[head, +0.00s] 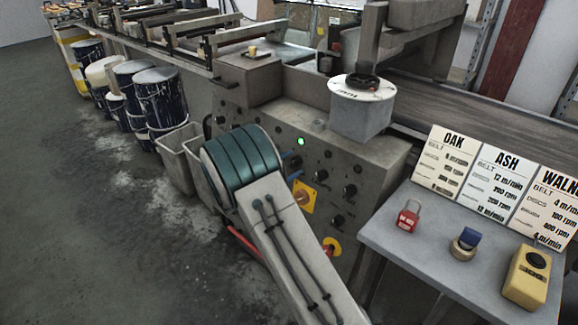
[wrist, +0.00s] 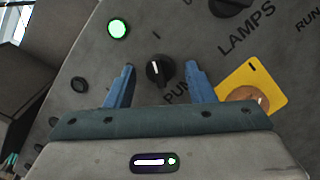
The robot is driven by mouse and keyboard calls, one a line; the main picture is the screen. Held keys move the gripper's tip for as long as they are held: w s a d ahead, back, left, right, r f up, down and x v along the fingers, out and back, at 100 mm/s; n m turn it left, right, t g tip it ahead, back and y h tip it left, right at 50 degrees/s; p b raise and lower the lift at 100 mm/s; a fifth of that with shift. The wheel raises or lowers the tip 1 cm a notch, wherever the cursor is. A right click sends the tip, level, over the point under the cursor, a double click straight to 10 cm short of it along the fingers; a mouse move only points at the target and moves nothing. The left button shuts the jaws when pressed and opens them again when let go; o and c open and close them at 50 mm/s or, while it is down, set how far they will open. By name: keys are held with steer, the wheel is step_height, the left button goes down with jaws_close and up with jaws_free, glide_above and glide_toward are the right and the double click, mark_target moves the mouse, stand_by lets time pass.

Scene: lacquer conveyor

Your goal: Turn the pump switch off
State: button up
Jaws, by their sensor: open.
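The pump switch (wrist: 161,71) is a black round knob with a white pointer line on the grey panel. Its pointer is turned roughly up, toward a mark like "I" above it. The label below it is partly hidden by my gripper; "PU" shows. My gripper (wrist: 159,67) is open, its two blue fingers on either side of the knob, with gaps visible on both sides. I cannot tell how deep the fingertips reach. In the head view my gripper (head: 296,166) is at the panel front, and the arm hides part of the panel.
A lit green lamp (wrist: 117,28) is up and left of the knob. A yellow plate with an orange button (wrist: 248,98) is close to the right finger. Other black knobs (head: 321,175) are nearby. A grey table (head: 400,250) stands at the right, buckets (head: 160,95) at the left.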

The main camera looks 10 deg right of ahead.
steer(key=c, duration=1)
steer(key=shift+o, duration=0.2)
steer(key=shift+n, duration=0.3)
steer(key=n+p, duration=0.1)
steer(key=n, duration=0.1)
steer(key=n+t+p, duration=0.1)
steer(key=n+p, duration=0.1)
steer(key=shift+s+r, duration=0.1)
steer(key=shift+r, duration=0.1)
steer(key=n+t+y+p, duration=0.1)
steer(key=n+p, duration=0.2)
steer(key=n, duration=0.1)
steer(key=shift+d, duration=0.1)
steer(key=shift+s+f+n+t+y+p, duration=0.1)
steer(key=shift+n+t+y+p, duration=0.15)
steer(key=shift+n+p, duration=0.9)
steer(key=shift+s+f+n+t+y+p, duration=0.15)
steer(key=shift+n+y+p, duration=0.35)
steer(key=shift+n, duration=1.05)
steer(key=shift+w, duration=0.1)
